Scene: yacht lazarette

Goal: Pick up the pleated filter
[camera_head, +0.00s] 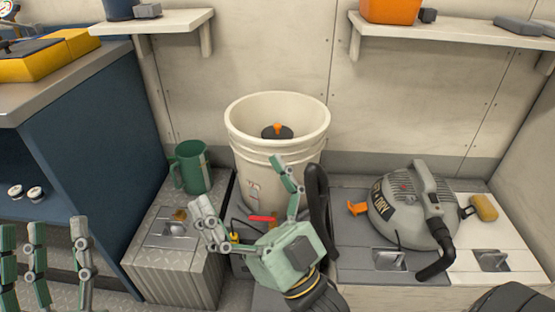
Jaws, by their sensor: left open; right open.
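No pleats show anywhere. A dark round cap with an orange knob (277,130) sits inside the cream bucket (251,162); whatever is below the cap is hidden by the bucket wall, so I cannot tell whether it is the pleated filter. My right gripper (245,188) is open and empty in front of the bucket, its fingers spread and below the rim. I cannot tell whether it touches the bucket. My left gripper (45,235) is open and empty at the lower left, far from the bucket, with its base out of frame.
A green mug (190,168) stands left of the bucket on a locker. A grey vacuum (405,202) with a black hose and a yellow sponge (484,207) are on the right. A red-handled item (262,218) lies behind my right gripper. Shelves hang above.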

